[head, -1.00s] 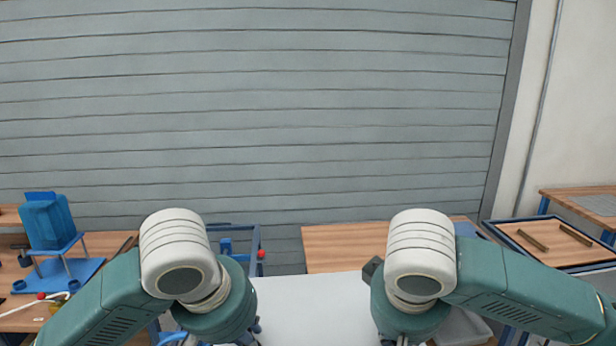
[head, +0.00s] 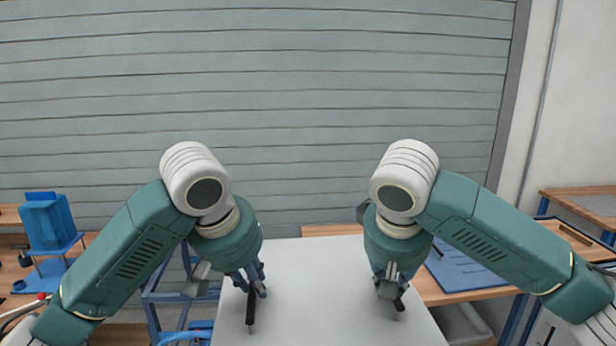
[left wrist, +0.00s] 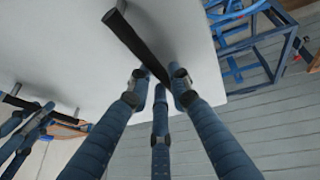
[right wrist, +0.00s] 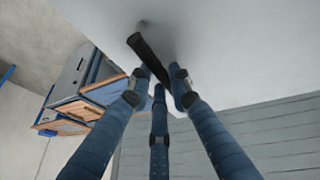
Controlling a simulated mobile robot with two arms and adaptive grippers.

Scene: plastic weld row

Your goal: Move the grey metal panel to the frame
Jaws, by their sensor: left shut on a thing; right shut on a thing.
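The grey metal panel (head: 315,290) is a large, flat, pale sheet in front of me in the head view, its lower edge cut off. It has two black bar handles. My left gripper (head: 256,285) is shut on the left handle (head: 250,307); this handle also shows in the left wrist view (left wrist: 135,42). My right gripper (head: 388,283) is shut on the right handle (right wrist: 148,55), seen in the right wrist view. A blue tubular frame (head: 150,297) stands left of the panel, partly hidden by my left arm. It also shows in the left wrist view (left wrist: 262,50).
A wooden bench with a blue fixture (head: 47,222) is at the left. A blue board (head: 458,268) lies on a wooden table right of the panel. A framed tray (head: 590,238) stands farther right. A slatted grey shutter (head: 280,110) closes the back.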

